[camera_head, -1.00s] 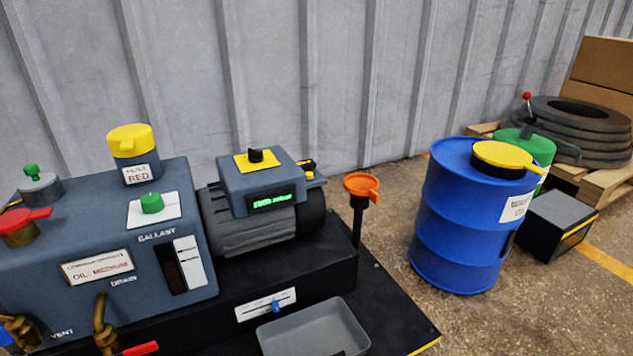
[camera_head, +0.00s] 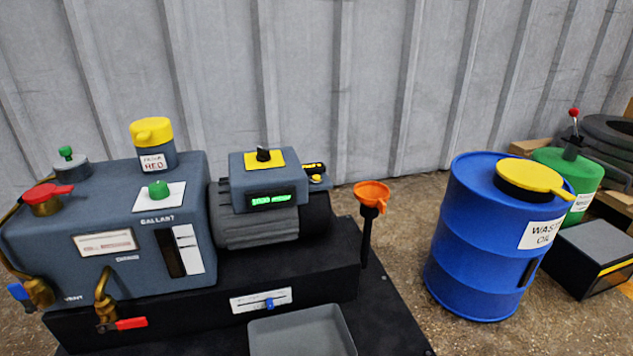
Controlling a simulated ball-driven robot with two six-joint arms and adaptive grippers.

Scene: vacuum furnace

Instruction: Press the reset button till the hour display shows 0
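The hour display (camera_head: 270,200) is a small panel with lit green characters on the front of the grey motor box (camera_head: 272,178). Its characters are too small to read. On top of that box is a yellow plate with a black knob (camera_head: 263,154). A small black and yellow part (camera_head: 314,170) sticks out at the box's right side; I cannot tell whether it holds the reset button. A green button (camera_head: 158,189) sits on a white plate on the pump housing at the left. Neither of my grippers is in view.
The pump stands on a black base with a grey tray (camera_head: 302,334) in front and an orange funnel (camera_head: 371,195) at its right. A blue waste oil drum (camera_head: 478,250), a green drum (camera_head: 568,172) and a dark box (camera_head: 592,258) stand further right. A corrugated wall is behind.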

